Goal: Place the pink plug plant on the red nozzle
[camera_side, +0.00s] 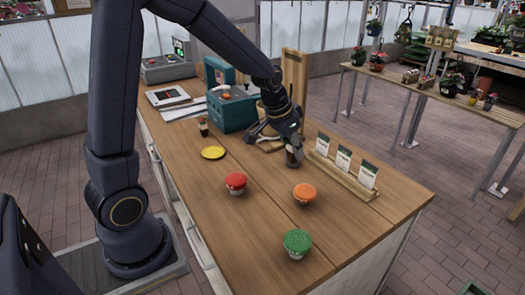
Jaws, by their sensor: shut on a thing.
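My gripper (292,154) is above the far right part of the wooden bench, near the seed packet rack. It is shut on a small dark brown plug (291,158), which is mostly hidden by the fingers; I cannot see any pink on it. A red dome-topped piece (236,181) on a pale base, likely the red nozzle, stands upright near the middle of the bench. It is to the left of my gripper and nearer the camera, with nothing on top of it. Another small dark plug with a reddish top (203,128) stands farther back on the left.
An orange dome piece (304,193) and a green one (297,242) stand nearer the front. A yellow disc (213,152) lies to the left. A wooden rack (338,177) with 3 packets is at the right edge. A teal box (231,110) stands behind.

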